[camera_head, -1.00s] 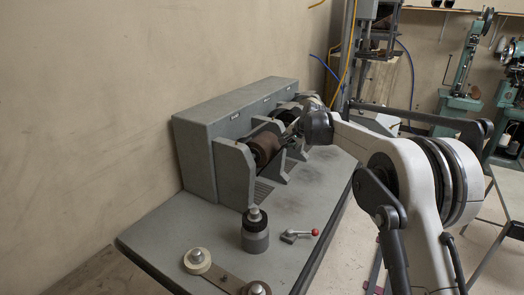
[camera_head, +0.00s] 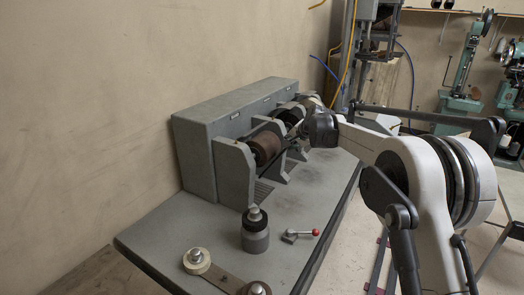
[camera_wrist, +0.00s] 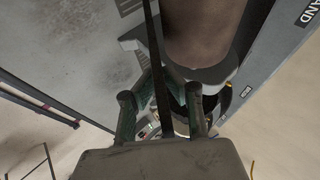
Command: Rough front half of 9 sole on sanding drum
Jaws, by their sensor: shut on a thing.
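The sanding drum (camera_head: 265,146) is a brown cylinder set between grey brackets on the machine. In the wrist view the drum (camera_wrist: 203,32) fills the upper middle. My gripper (camera_wrist: 160,108) is shut on the sole (camera_wrist: 157,62), which shows edge-on as a thin dark strip running up from between the fingers. The strip lies just left of the drum in that view; I cannot tell whether they touch. In the head view my wrist is right of the drum and hides most of the fingers. The number on the sole cannot be read.
The grey machine housing (camera_head: 235,112) runs along the wall behind the drum. Green machines (camera_head: 460,85) stand at the far right.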

